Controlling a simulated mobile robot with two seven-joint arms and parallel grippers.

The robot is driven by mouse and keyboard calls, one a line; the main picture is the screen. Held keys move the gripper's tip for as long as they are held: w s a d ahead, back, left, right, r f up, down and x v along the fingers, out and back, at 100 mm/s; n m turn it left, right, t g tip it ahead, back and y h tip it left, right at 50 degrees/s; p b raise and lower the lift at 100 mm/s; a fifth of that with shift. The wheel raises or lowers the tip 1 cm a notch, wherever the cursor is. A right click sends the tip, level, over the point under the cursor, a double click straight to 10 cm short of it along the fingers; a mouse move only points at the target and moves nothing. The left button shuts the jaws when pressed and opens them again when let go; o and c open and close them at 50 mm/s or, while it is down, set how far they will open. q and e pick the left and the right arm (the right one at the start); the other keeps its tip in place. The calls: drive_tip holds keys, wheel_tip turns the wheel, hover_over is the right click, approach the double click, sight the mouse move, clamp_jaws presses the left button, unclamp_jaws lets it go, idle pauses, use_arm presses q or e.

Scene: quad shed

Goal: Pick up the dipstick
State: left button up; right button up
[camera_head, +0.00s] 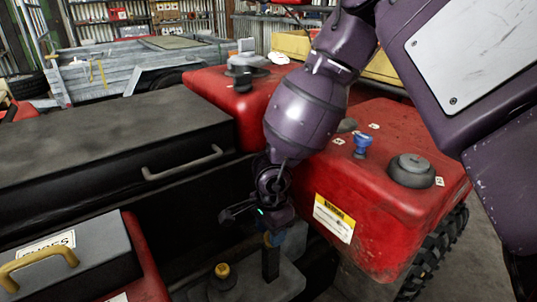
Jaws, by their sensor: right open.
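My right arm comes down from the top right, and its purple gripper (258,214) hangs in the gap between the red bodywork parts. The gripper is open, with a dark finger spread out to the left. A separate blue knob (362,146) sits on the red body at the right. My left gripper is not in view.
A red body (395,215) with a dark round cap (411,170) stands close on the right. A black box with a handle (105,150) is at the left, above a grey fuse box (75,255). A yellow-topped cap (222,271) stands left of the upright piece. A trailer (130,72) is behind.

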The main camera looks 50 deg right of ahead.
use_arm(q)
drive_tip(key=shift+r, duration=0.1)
use_arm(e)
drive_tip(key=shift+f, duration=0.35)
clamp_jaws()
drive_tip(key=shift+r, duration=0.1)
use_arm(q)
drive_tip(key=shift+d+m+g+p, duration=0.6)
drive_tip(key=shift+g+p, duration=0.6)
drive_tip(key=shift+p, duration=1.8)
use_arm(e)
wheel_tip(320, 180, up, 20)
